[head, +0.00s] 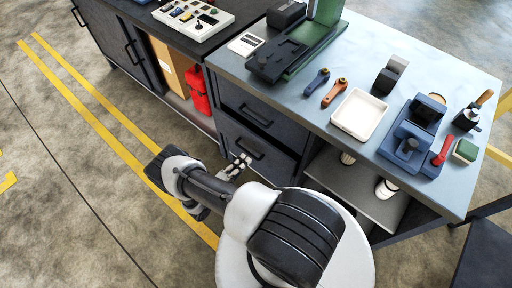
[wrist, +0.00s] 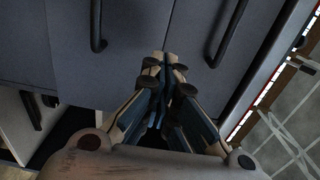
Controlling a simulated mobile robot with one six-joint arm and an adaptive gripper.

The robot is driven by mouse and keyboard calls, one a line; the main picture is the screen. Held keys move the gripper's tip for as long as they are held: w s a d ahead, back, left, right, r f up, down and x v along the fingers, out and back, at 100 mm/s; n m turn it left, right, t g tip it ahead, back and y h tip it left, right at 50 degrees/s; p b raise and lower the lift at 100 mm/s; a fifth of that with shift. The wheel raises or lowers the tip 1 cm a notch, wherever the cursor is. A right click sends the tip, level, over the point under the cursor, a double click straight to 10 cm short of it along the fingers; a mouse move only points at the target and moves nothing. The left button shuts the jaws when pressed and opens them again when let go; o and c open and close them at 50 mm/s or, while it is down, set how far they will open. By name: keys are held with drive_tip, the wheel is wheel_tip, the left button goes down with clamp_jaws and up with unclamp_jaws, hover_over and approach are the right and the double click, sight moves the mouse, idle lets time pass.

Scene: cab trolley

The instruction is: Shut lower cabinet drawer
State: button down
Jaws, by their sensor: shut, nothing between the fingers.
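The lower cabinet drawer (head: 272,156) is a dark grey front with a black bar handle (head: 249,148), under the workbench's left part in the head view. The upper drawer (head: 238,100), with its own handle (head: 257,116), is above it. I cannot tell how far the lower drawer stands out. My gripper (head: 241,162) is shut and empty, close to the lower drawer front, just below and left of its handle. In the wrist view my gripper (wrist: 165,65) points at grey panels with a black handle (wrist: 98,25) on one side and another handle (wrist: 228,32) on the other. Contact is unclear.
The worktop holds a white tray (head: 360,112), a blue vise-like device (head: 408,142) and a green-and-black stand (head: 295,48). Open shelves (head: 352,187) lie right of the drawers. A red canister (head: 197,90) stands in the left cabinet. The floor (head: 90,200) at left is clear.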

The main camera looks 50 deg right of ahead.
sight(262, 142)
drive_tip(key=d, duration=0.6)
drive_tip(key=d+b, duration=0.1)
drive_tip(key=d, duration=0.1)
drive_tip(key=shift+w+d, duration=0.35)
drive_tip(key=shift+d, duration=0.05)
